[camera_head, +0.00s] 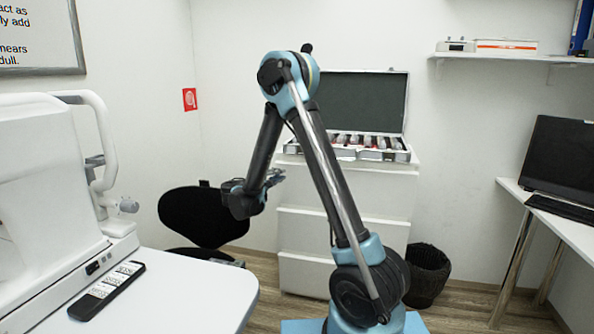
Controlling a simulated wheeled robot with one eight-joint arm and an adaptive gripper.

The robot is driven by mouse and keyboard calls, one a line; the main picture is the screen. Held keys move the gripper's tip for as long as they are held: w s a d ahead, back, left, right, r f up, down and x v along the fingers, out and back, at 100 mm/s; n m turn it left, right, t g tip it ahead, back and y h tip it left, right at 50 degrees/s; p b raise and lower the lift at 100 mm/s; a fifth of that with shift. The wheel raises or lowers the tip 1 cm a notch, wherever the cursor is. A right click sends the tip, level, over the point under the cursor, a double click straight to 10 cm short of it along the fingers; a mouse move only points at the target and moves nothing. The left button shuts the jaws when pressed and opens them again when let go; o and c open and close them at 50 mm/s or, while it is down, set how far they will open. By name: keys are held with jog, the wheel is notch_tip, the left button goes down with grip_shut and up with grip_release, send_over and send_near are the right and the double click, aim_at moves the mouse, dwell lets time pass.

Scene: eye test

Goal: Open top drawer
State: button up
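A white cabinet with several stacked drawers stands against the back wall, behind my arm. Its top drawer (386,190) lies just under the cabinet top and looks closed; my arm crosses in front of part of it. I cannot make out a handle. My gripper (275,179) is at the left of the cabinet, near the height of the top drawer's front. It looks apart from the drawer, but the distance in depth is unclear. The fingers are small and dark, and I cannot tell whether they are open or shut.
An open case of lenses (362,153) stands on the cabinet. A black chair (196,217) is at its left, a black waste basket (428,274) at its right. A white table (200,292) with an eye instrument (55,190) fills the left; a desk with a laptop (563,160) stands right.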

aim_at(297, 167)
jog(key=x, duration=1.3)
jog(key=shift+w+d, duration=0.25)
jog(key=shift+d, duration=0.05)
jog(key=shift+c, duration=0.2)
grip_shut()
